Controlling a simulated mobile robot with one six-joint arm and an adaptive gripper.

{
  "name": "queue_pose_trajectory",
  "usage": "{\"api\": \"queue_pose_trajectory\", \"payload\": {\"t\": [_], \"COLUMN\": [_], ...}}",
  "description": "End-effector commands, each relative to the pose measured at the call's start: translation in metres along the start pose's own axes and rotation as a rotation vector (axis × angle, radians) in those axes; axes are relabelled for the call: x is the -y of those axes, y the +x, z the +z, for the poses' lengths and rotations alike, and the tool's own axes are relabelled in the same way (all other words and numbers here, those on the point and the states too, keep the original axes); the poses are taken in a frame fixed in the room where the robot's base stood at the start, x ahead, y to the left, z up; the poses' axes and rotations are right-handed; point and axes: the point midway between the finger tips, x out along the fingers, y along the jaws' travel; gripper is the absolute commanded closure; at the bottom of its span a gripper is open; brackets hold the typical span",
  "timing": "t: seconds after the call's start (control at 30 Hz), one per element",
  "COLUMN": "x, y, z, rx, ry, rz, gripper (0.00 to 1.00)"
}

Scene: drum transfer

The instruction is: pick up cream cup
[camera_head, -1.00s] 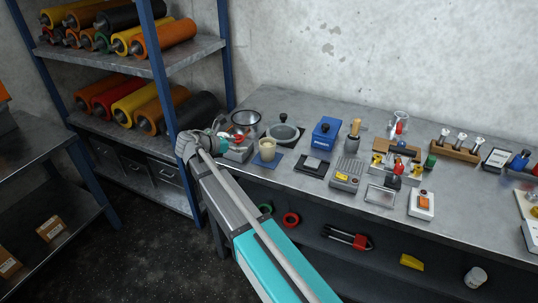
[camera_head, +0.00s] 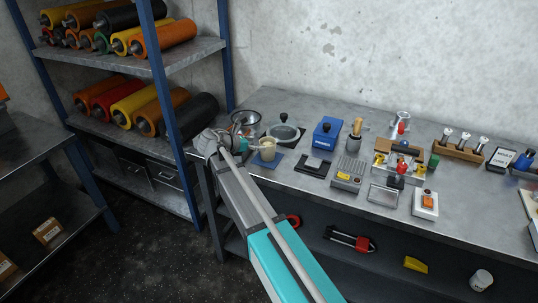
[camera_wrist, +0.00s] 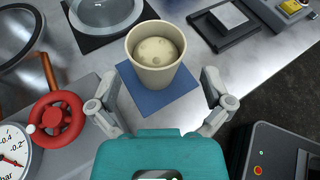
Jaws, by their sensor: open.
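The cream cup (camera_head: 268,150) stands upright on a blue square mat (camera_head: 276,161) near the left end of the bench. In the wrist view the cup (camera_wrist: 153,78) stands just ahead of my gripper, and the mat (camera_wrist: 182,83) shows around its base. Something round and cream-coloured with small dimples shows inside the cup. My gripper (camera_wrist: 162,103) is open, its fingers spread to the left and right, and nothing is between them. The cup is slightly beyond the fingertips. In the head view my arm hides most of the gripper.
A red handwheel (camera_wrist: 57,119) and a pressure gauge (camera_wrist: 14,150) stand close to the left finger. A metal bowl (camera_wrist: 17,36) and a lidded dish (camera_wrist: 106,14) are beyond. A black-framed pad (camera_wrist: 226,20) lies to the right. Blue shelving (camera_head: 172,90) stands left of the bench.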

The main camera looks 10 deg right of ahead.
Motion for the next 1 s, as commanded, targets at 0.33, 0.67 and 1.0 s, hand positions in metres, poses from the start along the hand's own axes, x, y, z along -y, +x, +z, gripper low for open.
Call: {"api": "queue_pose_trajectory", "payload": {"t": [0.33,0.67,1.0], "x": [0.000,-0.001,-0.004], "y": [0.008,0.016,0.051], "z": [0.001,-0.003,-0.009], "rx": [0.000,0.000,0.000], "ry": [0.000,0.001,0.000], "rz": [0.000,-0.001,-0.001], "gripper": [0.00,0.00,0.00]}}
